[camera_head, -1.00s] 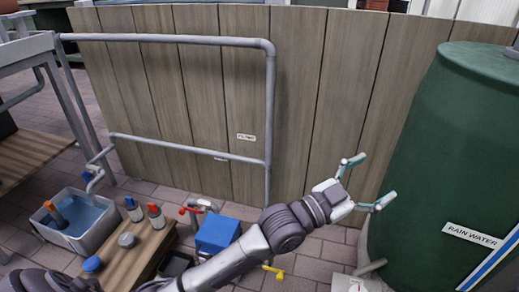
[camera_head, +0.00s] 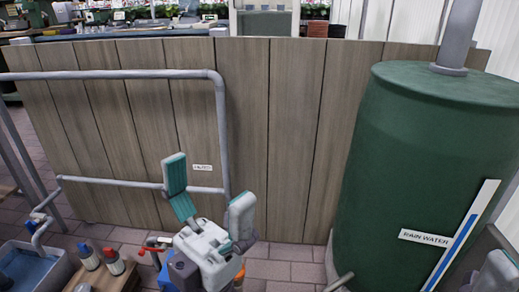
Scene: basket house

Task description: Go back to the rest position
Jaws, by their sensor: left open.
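My left gripper (camera_head: 208,192) is in the lower middle of the head view, raised in front of the wooden fence. Its two teal-padded fingers are spread apart and point up, with nothing between them. The white and grey hand below it hides part of the floor and the items behind. The gripper stands clear of the green rain barrel (camera_head: 420,165).
The wooden fence (camera_head: 295,130) with a grey pipe (camera_head: 120,75) spans the middle. The "RAIN WATER" barrel stands on the right. Paved floor (camera_head: 290,262) shows between fence and barrel.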

